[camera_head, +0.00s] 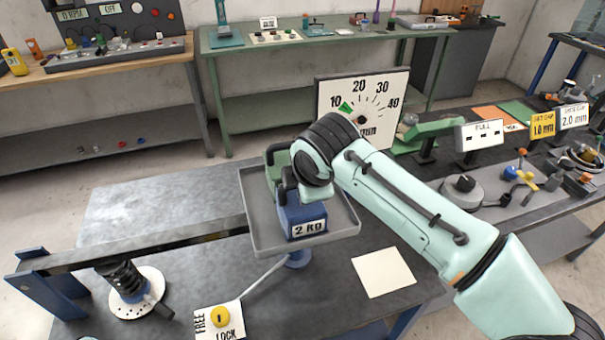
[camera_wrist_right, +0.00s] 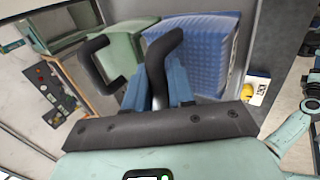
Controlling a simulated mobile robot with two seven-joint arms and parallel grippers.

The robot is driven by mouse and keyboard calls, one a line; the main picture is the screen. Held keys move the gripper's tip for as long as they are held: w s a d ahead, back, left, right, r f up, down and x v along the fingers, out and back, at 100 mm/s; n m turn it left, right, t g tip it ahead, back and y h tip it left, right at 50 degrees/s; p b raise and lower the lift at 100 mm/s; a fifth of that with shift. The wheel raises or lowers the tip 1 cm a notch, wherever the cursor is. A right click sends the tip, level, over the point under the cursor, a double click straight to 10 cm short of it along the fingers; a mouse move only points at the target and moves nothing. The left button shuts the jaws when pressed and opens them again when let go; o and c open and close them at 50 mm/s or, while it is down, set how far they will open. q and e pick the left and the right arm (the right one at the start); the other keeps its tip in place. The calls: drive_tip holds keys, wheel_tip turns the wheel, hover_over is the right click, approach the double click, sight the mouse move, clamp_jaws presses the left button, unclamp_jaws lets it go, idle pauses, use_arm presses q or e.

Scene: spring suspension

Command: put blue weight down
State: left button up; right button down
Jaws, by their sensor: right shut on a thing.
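The blue weight (camera_head: 301,216), labelled 2 KG, is upright inside the grey tray (camera_head: 348,223) in the head view. It also shows in the right wrist view (camera_wrist_right: 207,45). My right gripper (camera_wrist_right: 160,90) is shut on its black handle (camera_wrist_right: 165,50). In the head view my right wrist hides the handle and the fingertips. I cannot tell whether the weight's underside touches the tray floor. A green weight (camera_head: 275,162) stands in the tray, left of and behind the blue one; it is beside it in the wrist view (camera_wrist_right: 125,48). My left gripper is not in view.
The tray sits on a grey beam (camera_head: 150,242) above the bench. A dial (camera_head: 362,105) stands behind the tray. A yellow FREE/LOCK knob (camera_head: 220,316) is at the front. A cream square (camera_head: 384,272) lies on clear bench to the right. Weight-free side benches surround this one.

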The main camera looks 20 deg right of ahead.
idle(0.4)
drive_tip(key=c, duration=1)
unclamp_jaws()
drive_tip(key=shift+f, duration=0.3)
drive_tip(key=shift+o, duration=0.2)
drive_tip(key=shift+r, duration=0.1)
drive_tip(key=p+v, duration=0.2)
drive_tip(key=v, duration=1)
drive_tip(key=shift+r, duration=0.1)
